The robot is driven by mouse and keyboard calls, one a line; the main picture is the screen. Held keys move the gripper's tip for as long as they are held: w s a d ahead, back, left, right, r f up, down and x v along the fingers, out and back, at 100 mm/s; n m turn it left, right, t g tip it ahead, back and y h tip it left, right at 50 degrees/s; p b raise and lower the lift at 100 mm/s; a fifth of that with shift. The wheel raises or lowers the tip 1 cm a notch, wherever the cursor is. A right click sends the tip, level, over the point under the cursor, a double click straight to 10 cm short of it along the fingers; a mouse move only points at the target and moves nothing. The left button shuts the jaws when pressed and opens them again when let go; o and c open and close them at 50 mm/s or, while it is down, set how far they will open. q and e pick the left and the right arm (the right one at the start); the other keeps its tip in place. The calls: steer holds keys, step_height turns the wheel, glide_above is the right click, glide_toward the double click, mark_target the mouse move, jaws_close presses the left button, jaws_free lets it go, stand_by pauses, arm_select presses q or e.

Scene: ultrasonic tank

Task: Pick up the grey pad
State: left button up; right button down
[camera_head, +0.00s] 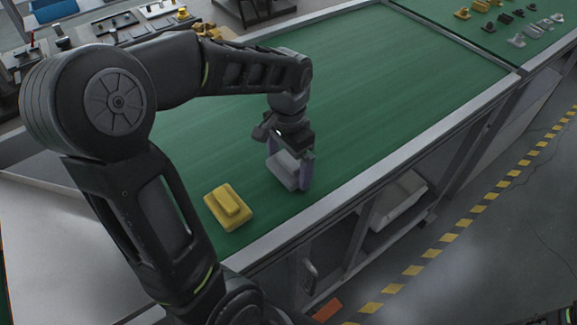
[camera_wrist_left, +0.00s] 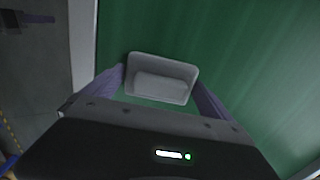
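The grey pad (camera_head: 283,172) is a light grey block with a raised middle, near the front edge of the green table top. My left gripper (camera_head: 290,172) points down over it, with one purple finger on each side. In the left wrist view the grey pad (camera_wrist_left: 160,80) sits between the two fingertips of my left gripper (camera_wrist_left: 160,74), very close to both. Whether they press on it is not clear. What looks like my right gripper (camera_wrist_left: 38,18) shows small at the top left of that view, well off the table.
A yellow pad (camera_head: 228,207) lies left of the grey pad. The green table (camera_head: 400,75) is clear behind and to the right. Several small parts (camera_head: 510,20) stand at the far right. A light bin (camera_head: 395,203) is below the table. A pale rim (camera_head: 360,190) borders the front edge.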

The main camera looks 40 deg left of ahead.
mark_target(288, 160)
arm_select(q)
steer(key=c, duration=0.9)
steer(key=shift+r, duration=0.15)
steer(key=shift+c, duration=0.2)
step_height(288, 160, up, 10)
steer(key=shift+f+b, duration=0.1)
steer(key=shift+b, duration=0.4)
steer(key=o, duration=0.7)
steer(key=c, duration=0.5)
